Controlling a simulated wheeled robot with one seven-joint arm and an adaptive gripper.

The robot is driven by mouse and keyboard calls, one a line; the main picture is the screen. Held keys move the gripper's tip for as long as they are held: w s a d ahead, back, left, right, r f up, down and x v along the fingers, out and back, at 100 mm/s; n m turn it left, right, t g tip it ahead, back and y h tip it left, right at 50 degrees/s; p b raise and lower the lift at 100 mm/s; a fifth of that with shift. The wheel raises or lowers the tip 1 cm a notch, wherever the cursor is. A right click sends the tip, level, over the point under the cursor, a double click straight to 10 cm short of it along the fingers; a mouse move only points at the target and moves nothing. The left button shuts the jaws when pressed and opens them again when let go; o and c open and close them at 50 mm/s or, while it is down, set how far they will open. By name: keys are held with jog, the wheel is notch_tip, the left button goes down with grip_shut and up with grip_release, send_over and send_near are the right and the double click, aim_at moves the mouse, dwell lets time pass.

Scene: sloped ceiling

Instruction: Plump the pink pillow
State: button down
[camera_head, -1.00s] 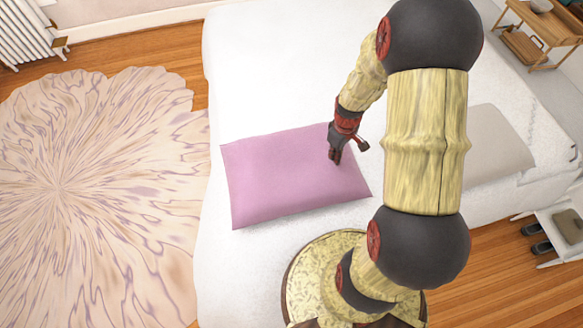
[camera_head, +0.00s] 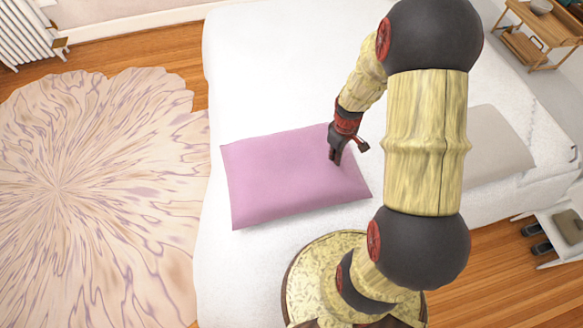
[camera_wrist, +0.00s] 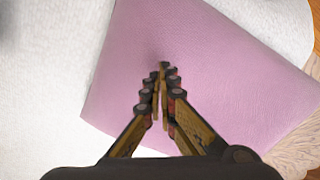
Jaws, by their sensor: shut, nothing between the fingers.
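The pink pillow (camera_head: 285,180) lies flat on the white bed, near the bed's front left part. My gripper (camera_head: 335,160) is over the pillow's right part, pointing down. In the wrist view the pillow (camera_wrist: 225,70) fills the middle, and my gripper (camera_wrist: 162,70) is shut with its fingertips together over the pink cloth. Nothing shows between the fingers. A faint shadow lies at the fingertips, so they are at or very near the surface; I cannot tell whether they touch it.
The white bed (camera_head: 265,75) has clear room behind the pillow. A grey pillow (camera_head: 497,140) lies at right, partly behind my arm. A round patterned rug (camera_head: 90,190) covers the floor at left. A wooden shelf unit (camera_head: 540,35) stands at the back right.

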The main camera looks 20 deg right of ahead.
aim_at(334, 166)
jog(key=shift+f+b, duration=1.1)
jog(key=shift+f, duration=0.7)
jog(key=shift+r, duration=0.15)
jog(key=shift+r+p, duration=1.4)
jog(key=shift+r, duration=0.25)
jog(key=shift+f, duration=0.3)
jog(key=shift+f+b, duration=0.35)
jog(key=shift+b, duration=0.05)
jog(key=shift+f+b, duration=0.6)
jog(key=shift+f, duration=0.4)
jog(key=shift+r+p, duration=1.3)
jog(key=shift+r, duration=0.4)
jog(key=shift+f, duration=0.35)
